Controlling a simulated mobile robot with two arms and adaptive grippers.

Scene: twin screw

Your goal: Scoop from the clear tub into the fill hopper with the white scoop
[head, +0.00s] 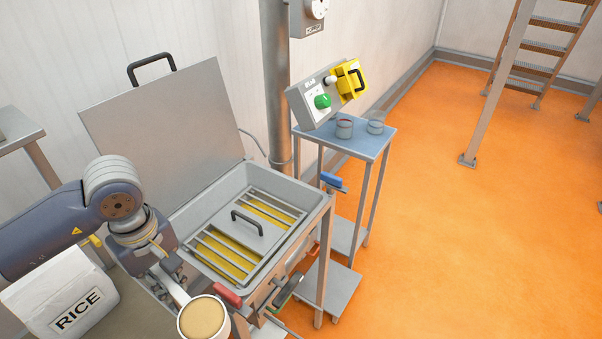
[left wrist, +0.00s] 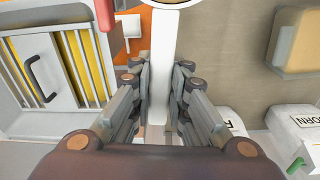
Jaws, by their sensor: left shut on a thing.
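The white scoop (head: 181,292) is in my left gripper (head: 170,283), which is shut on its handle. Its round bowl holds tan material, seen at the bottom of the head view. The handle also runs between the fingers in the left wrist view (left wrist: 162,50). The fill hopper (head: 318,187) is a grey metal basin with its lid raised, a barred grate with a black handle, and yellow material below. The scoop is in front of the hopper, outside its rim. A tan-filled, pale-rimmed box, apparently the clear tub (left wrist: 302,42), is at the upper right of the left wrist view. My right gripper is not in view.
A white RICE bag (head: 62,295) stands left of the scoop. A red handle (head: 228,297) is close beside the scoop's bowl. The raised lid (head: 165,125) stands behind the hopper. A control box (head: 325,95) and a blue-topped stand (head: 365,145) are beyond it.

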